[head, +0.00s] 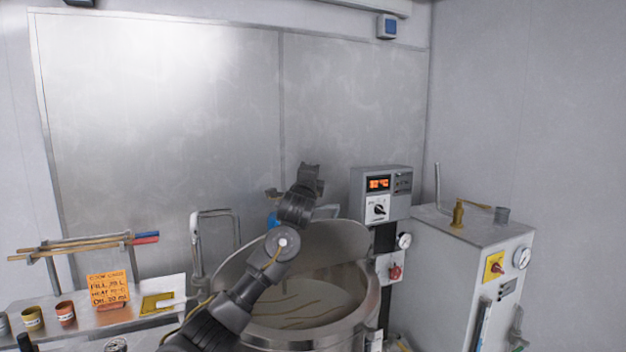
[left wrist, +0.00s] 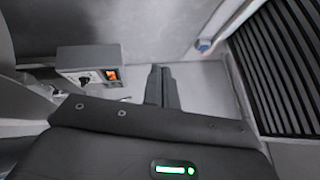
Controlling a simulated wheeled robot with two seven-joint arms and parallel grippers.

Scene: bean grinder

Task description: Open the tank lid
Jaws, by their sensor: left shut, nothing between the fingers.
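The round metal tank (head: 320,335) stands at the lower middle of the head view. Pale liquid with brownish streaks (head: 300,312) shows inside it. The grey lid (head: 345,240) stands raised and tilted back at the rear of the tank, so the mouth is uncovered. My left arm crosses in front of the lid and hides part of it. My left gripper (head: 311,172) is above the lid's upper edge, pointing up, apart from the rim as far as I can tell. In the left wrist view its fingers (left wrist: 161,87) are together and empty. My right gripper is not in view.
A control box (head: 380,196) with an orange display stands right of the lid; it also shows in the left wrist view (left wrist: 90,68). A grey cabinet (head: 455,265) with gauges is further right. A bent pipe (head: 196,245) and a shelf with cups and an orange note (head: 109,288) are left.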

